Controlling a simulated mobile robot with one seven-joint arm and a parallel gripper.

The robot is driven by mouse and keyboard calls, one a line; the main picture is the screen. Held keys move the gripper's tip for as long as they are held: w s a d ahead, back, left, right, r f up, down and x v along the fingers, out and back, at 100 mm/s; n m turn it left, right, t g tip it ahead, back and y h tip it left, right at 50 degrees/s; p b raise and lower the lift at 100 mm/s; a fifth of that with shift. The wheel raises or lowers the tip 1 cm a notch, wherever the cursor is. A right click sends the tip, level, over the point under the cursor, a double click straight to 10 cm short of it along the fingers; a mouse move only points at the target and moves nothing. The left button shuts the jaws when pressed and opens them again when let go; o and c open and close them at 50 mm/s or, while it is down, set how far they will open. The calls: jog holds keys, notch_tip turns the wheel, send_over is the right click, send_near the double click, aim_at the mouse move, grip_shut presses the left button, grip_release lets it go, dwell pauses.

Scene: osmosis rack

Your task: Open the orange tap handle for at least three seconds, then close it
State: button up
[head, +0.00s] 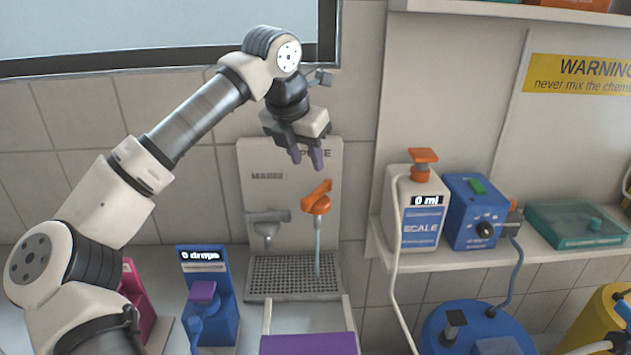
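The orange tap handle (317,195) is on the right tap of a pale wall panel (290,185). It sits tilted, with its upper end to the right. A thin pale-blue stream (317,250) runs down from this tap to the grey drain grate (270,284). My gripper (305,160) hangs above the orange handle, fingers pointing down, and appears apart from it. Its two purple fingertips are separated, with nothing seen between them. My gripper hides part of the panel's lettering.
A grey tap (267,222) is left of the orange one. A blue drops counter (205,275) stands left of the grate. A shelf at right holds a scale bottle (418,200) and a blue device (470,208). Blue and yellow containers (465,330) are below.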

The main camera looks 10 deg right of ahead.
aim_at(317, 190)
jog(key=p+x, duration=0.2)
jog(key=x, duration=0.7)
jog(key=shift+f, duration=0.1)
grip_shut()
